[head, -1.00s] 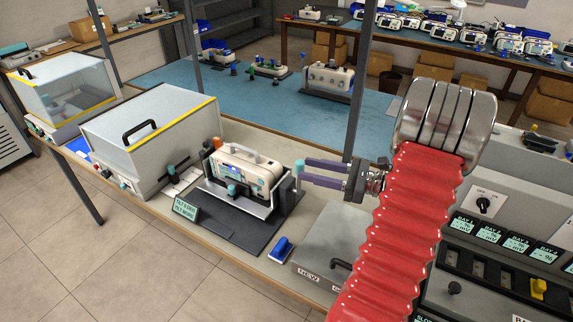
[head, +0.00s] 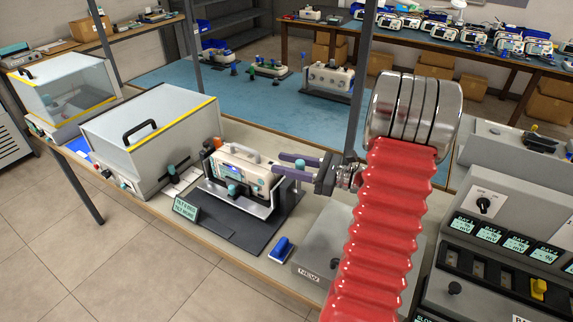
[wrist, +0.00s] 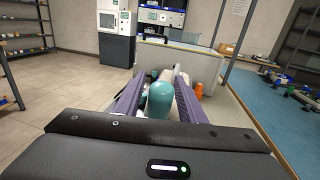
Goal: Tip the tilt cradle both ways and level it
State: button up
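The tilt cradle (head: 258,210) stands on a dark mat on the bench and holds a white monitor (head: 262,180) with a grey top handle. The cradle looks about level in the head view. A teal knob (head: 299,164) is at the cradle's right end. My gripper (head: 276,163) reaches in from the right with its two purple fingers apart. In the wrist view the teal knob (wrist: 159,98) lies between the fingers of my gripper (wrist: 159,76). Whether either finger touches it, I cannot tell.
A grey case (head: 315,255) and a control panel (head: 500,225) are to the right. A dark post (head: 355,90) rises behind.

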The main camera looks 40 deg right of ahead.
grip_shut()
